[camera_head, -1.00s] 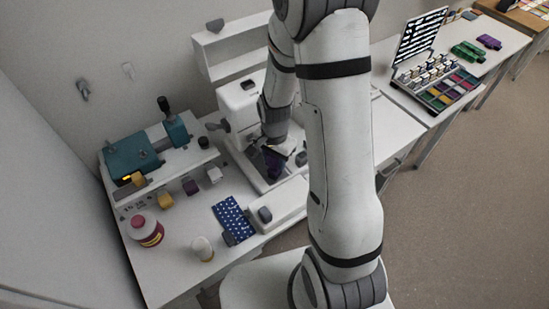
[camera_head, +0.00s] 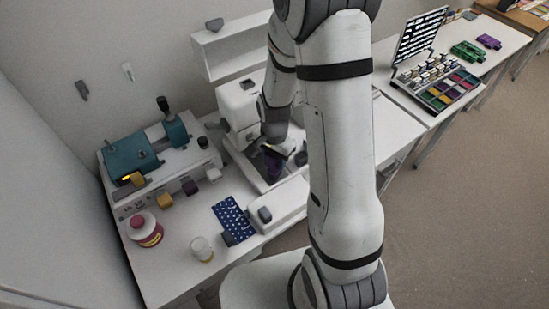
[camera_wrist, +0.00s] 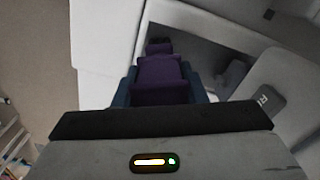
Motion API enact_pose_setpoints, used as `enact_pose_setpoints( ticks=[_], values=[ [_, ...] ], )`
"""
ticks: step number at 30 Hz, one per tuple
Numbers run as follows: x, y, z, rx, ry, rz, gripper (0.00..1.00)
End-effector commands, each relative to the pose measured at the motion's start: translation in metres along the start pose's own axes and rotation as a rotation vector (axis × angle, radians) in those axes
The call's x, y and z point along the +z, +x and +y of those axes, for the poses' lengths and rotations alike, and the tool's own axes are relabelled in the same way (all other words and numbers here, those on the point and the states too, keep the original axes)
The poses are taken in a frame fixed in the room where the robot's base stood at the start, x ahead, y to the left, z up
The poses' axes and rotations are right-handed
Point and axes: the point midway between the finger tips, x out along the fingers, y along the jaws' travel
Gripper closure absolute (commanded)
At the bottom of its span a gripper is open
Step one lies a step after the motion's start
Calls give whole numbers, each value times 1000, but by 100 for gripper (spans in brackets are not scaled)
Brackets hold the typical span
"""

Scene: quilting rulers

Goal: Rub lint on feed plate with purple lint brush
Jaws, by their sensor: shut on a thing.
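The purple lint brush (camera_wrist: 160,75) sits between the fingers of my gripper (camera_wrist: 165,90) in the wrist view, and the gripper is shut on it. In the head view my gripper (camera_head: 278,148) is low over the bed of the white sewing machine (camera_head: 235,105), and a bit of the purple brush (camera_head: 272,165) shows beneath it. The feed plate and any lint on it are hidden by the gripper and brush. I cannot tell whether the brush touches the plate.
A teal machine (camera_head: 132,152) stands at the left. A red-lidded jar (camera_head: 145,229), a clear cup (camera_head: 202,249) and a blue patterned cloth (camera_head: 233,220) lie near the front. A tray of coloured pieces (camera_head: 440,88) is on the right table.

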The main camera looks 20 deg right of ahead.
Motion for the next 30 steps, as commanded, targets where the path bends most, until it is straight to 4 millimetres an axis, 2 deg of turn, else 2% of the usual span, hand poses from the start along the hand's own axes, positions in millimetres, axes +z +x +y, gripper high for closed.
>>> enact_pose_setpoints(
  ticks=[9,30],
  values=[
    [-6,-3,-16,-1,-1,1,91],
    [-4,-1,-11,0,0,0,91]
  ],
)
